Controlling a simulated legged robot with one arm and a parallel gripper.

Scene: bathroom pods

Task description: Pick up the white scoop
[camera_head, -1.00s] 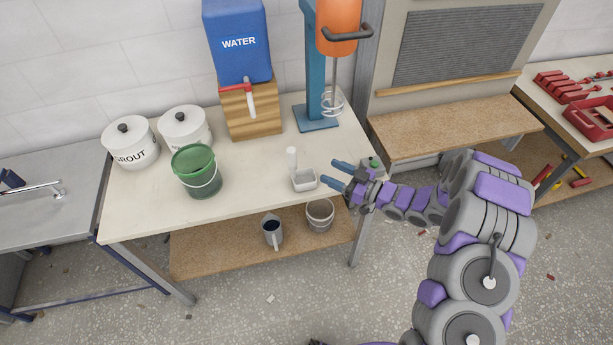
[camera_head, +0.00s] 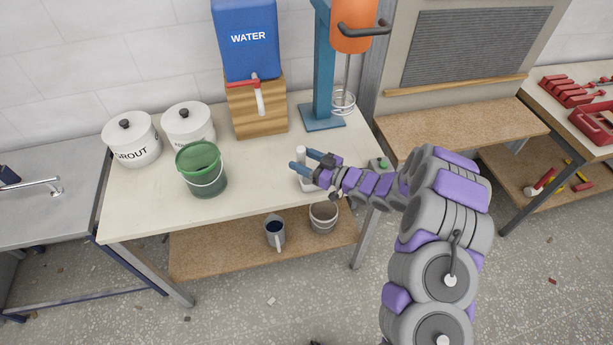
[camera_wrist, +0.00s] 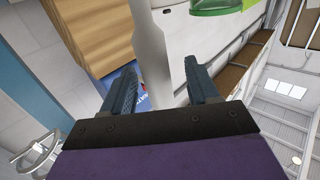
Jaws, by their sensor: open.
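The white scoop (camera_head: 301,151) stands on the table's right part with its handle pointing up; its bowl is partly hidden behind my gripper in the head view. My gripper (camera_head: 304,161) is at the handle with its blue fingers apart. In the wrist view, the pale scoop handle (camera_wrist: 152,45) rises large between the two fingers of my gripper (camera_wrist: 159,80), one finger on each side. I cannot tell whether either finger touches it.
A green lidded bucket (camera_head: 203,170), two white lidded pots (camera_head: 131,140), a blue water container (camera_head: 247,40) on a wooden block and an orange mixer (camera_head: 354,25) on a blue stand share the table. A mug (camera_head: 274,232) and a bucket (camera_head: 323,216) are on the lower shelf.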

